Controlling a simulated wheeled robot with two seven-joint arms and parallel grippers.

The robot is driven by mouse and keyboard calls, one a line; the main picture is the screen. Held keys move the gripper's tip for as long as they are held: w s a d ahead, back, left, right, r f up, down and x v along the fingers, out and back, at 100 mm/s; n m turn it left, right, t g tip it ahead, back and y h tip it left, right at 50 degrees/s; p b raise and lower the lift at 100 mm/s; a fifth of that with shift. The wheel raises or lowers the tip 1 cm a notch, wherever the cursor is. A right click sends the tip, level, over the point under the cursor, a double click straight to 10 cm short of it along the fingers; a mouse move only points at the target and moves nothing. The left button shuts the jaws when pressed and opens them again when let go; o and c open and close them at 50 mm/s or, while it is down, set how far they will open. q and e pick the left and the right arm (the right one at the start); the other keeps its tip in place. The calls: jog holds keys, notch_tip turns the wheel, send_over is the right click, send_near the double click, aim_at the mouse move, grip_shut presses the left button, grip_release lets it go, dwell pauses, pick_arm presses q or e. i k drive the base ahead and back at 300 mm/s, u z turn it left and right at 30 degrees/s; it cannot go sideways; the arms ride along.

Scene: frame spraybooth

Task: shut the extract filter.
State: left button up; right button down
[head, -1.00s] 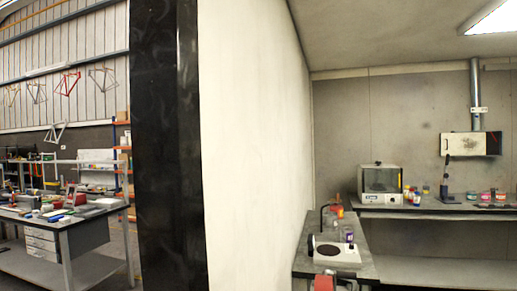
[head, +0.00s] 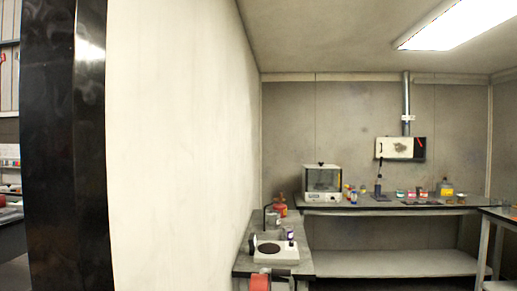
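The extract filter (head: 393,147) is a small box high on the booth's back wall, below a vertical metal duct (head: 406,98). Its pale front panel has a dark smudge in the middle and a dark handle at its left edge. A dark strip with a red mark (head: 419,146) shows at its right side. The panel looks ajar, but it is too small to be sure. Neither of my grippers is in view.
A pale wall (head: 175,140) with a black upright (head: 65,150) at its end stands close on the left. A back bench (head: 330,209) holds a small oven (head: 322,182) and several pots. A side bench (head: 308,258) holds a white device (head: 277,253).

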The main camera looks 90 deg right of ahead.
aim_at(386, 147)
jog(key=z, duration=4.45)
jog(key=i, duration=5.9)
jog(key=u, duration=0.4)
